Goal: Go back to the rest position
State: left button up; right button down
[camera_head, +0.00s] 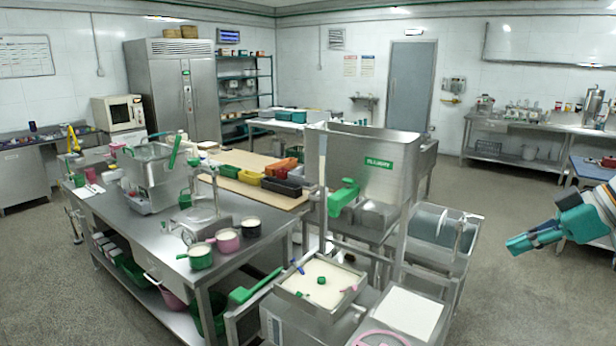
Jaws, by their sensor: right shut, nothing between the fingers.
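My right gripper (510,246) shows at the right edge of the head view. Its teal fingers are shut and empty, pointing left and slightly down. It hangs over the open grey floor, to the right of the steel machine with the hopper (345,148), and touches nothing. My right arm reaches in from the right edge. My left gripper is not in view.
A steel table (130,218) holds pots and a stand. A tray of white material (318,290) stands front centre, near a steel trough (435,252). A blue-topped table (590,170) lies behind my right arm. Floor (500,200) between is clear.

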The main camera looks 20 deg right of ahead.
jog(key=w+a+f+m, duration=0.1)
jog(key=w+f+m, duration=0.15)
jog(key=f, duration=0.35)
jog(key=w+a+f+m+g, duration=0.1)
jog(key=w+a+f, duration=0.15)
jog(key=f, duration=0.45)
jog(key=w+a+f+m, duration=0.1)
jog(key=w+f, duration=0.3)
jog(key=f, duration=0.2)
jog(key=a+f+m+g, duration=0.1)
jog(key=a+f, duration=0.2)
jog(key=f, duration=0.4)
jog(key=a+f+m+g+h, duration=0.1)
jog(key=a+f, duration=0.3)
jog(key=f, duration=0.2)
jog(key=a+f+m+g, duration=0.1)
jog(key=a+f, duration=0.2)
jog(key=f, duration=0.4)
jog(key=s+a+f+m+g, duration=0.1)
jog(key=s+a+f+m, duration=0.1)
jog(key=s+a+f, duration=1.05)
jog(key=s+a, duration=0.3)
jog(key=s, duration=0.1)
jog(key=s+a+f+g, duration=0.1)
jog(key=s+a+f, duration=0.2)
jog(key=s+a, duration=0.3)
jog(key=shift+s+a+f+h, duration=0.15)
jog(key=shift+s+f+h, duration=0.2)
jog(key=shift+s, duration=0.6)
